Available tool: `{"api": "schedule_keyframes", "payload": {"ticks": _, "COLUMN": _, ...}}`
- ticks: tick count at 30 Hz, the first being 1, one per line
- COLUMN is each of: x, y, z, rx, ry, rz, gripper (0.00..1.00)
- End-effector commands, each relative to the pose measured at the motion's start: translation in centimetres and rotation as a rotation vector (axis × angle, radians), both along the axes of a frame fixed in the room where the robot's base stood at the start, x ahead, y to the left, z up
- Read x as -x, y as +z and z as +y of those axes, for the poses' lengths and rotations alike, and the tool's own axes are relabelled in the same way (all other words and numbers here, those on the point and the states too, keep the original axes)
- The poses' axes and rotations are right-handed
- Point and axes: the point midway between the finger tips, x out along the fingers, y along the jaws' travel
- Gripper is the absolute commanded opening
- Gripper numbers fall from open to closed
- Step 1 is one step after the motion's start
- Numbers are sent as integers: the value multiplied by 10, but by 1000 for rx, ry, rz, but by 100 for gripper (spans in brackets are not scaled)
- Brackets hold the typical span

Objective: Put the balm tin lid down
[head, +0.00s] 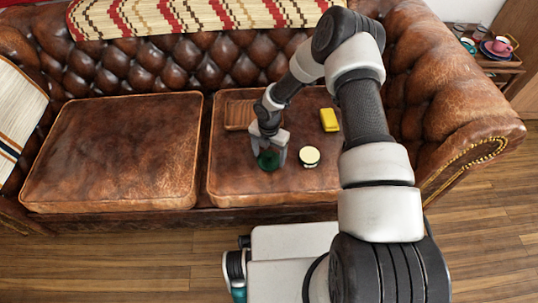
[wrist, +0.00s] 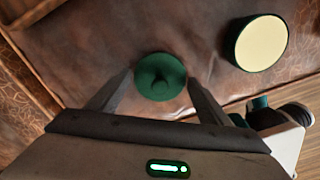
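The balm tin lid (wrist: 160,77) is a round dark green disc with a small knob facing the wrist camera. My gripper (wrist: 160,76) has one finger at each side of the lid, and the fingertips appear to touch its rim. It looks shut on the lid. In the head view, the lid (head: 268,159) is below my gripper (head: 269,148), low over the right sofa cushion; whether it touches the leather cannot be told. The open balm tin (head: 309,157), green with a cream top, stands on the cushion to the right. It also shows in the wrist view (wrist: 260,44).
The right sofa cushion (head: 230,183) has bare leather around the tin and along its front. A brown wooden tray (head: 238,114) lies behind my gripper. A yellow block (head: 329,120) lies behind the tin. The left cushion (head: 115,150) is empty.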

Motion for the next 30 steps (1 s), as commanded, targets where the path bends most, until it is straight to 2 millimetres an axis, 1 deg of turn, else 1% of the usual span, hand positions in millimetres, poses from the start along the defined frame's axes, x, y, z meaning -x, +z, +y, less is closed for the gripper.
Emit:
{"api": "schedule_keyframes", "payload": {"ticks": 1, "x": 0, "y": 0, "z": 0, "rx": 0, "ry": 0, "rz": 0, "gripper": 82}}
{"api": "schedule_keyframes", "payload": {"ticks": 2, "x": 0, "y": 0, "z": 0, "rx": 0, "ry": 0, "rz": 0, "gripper": 87}}
{"api": "schedule_keyframes", "payload": {"ticks": 3, "x": 0, "y": 0, "z": 0, "rx": 0, "ry": 0, "rz": 0, "gripper": 89}}
{"api": "schedule_keyframes", "payload": {"ticks": 11, "x": 0, "y": 1, "z": 0, "rx": 0, "ry": 0, "rz": 0, "gripper": 89}}
{"api": "schedule_keyframes", "payload": {"ticks": 14, "x": 0, "y": 8, "z": 0, "rx": 0, "ry": -1, "rz": 0, "gripper": 89}}
{"api": "schedule_keyframes", "payload": {"ticks": 17, "x": -1, "y": 23, "z": 0, "rx": 0, "ry": -1, "rz": -2, "gripper": 89}}
{"api": "schedule_keyframes", "payload": {"ticks": 24, "x": -1, "y": 76, "z": 0, "rx": 0, "ry": -1, "rz": -2, "gripper": 89}}
{"api": "schedule_keyframes", "payload": {"ticks": 27, "x": -1, "y": 95, "z": -1, "rx": 0, "ry": -1, "rz": -2, "gripper": 89}}
{"api": "schedule_keyframes", "payload": {"ticks": 30, "x": 0, "y": 110, "z": 0, "rx": 1, "ry": -1, "rz": -1, "gripper": 89}}
